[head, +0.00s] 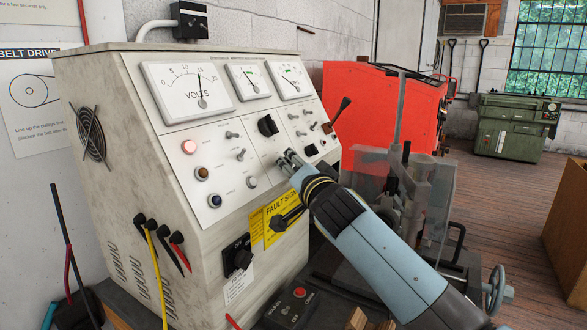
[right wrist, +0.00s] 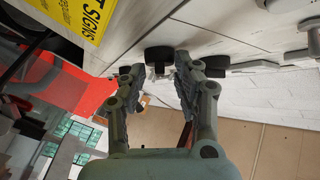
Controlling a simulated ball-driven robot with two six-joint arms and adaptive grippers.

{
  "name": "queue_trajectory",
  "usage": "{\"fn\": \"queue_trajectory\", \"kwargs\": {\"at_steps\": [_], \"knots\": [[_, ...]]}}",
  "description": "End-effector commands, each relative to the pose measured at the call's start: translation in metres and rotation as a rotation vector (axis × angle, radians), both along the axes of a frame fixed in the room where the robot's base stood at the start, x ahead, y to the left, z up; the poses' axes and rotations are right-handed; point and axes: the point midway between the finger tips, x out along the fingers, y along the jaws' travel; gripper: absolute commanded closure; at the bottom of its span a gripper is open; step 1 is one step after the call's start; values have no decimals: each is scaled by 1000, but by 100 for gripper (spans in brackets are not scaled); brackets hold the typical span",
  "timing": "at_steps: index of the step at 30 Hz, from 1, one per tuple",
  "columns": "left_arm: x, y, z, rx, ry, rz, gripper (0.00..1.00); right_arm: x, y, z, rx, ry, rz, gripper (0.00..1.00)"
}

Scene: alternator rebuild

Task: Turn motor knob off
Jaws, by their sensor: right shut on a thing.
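The test bench panel (head: 215,110) is a sloped pale cabinet face with dials, toggles and knobs. My right gripper (head: 288,160) reaches up to its lower right part, fingertips at the panel. In the right wrist view the two fingers (right wrist: 162,74) are closed in on a small dark knob (right wrist: 158,53); the head view hides this knob behind the fingertips. I cannot read its label or setting. Another black knob (head: 268,125) sits just above left of the fingertips, and a black rotary switch (head: 238,256) is lower on the front. My left gripper is not in view.
A yellow fault signs label (head: 278,215) lies just below the gripper. Black, yellow and red leads (head: 165,240) hang at the cabinet's left. A clear guard (head: 440,185) with a machine stands right of my arm. A red cabinet (head: 375,110) is behind.

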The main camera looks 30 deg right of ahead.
Motion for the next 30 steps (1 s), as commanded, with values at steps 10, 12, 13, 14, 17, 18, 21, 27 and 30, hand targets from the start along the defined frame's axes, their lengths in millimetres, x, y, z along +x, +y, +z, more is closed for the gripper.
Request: {"fn": "queue_trajectory", "kwargs": {"at_steps": [10,12,13,14,17,18,21,27,30], "knots": [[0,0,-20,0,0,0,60,0,-4,-5,-178,-103,118,100],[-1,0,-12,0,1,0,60,1,-5,-3,-227,-129,149,100],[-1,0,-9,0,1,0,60,1,-5,-2,-250,-142,164,100],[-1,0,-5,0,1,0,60,1,-6,-2,-271,-155,177,100],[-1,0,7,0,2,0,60,1,-8,-1,-343,-198,222,100],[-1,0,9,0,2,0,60,1,-8,-2,-371,-215,242,100],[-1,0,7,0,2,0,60,2,-10,-5,-442,-258,286,100],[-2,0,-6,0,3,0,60,3,-12,-8,-569,-337,373,100],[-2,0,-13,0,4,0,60,3,-13,-8,-622,-369,408,100]]}}
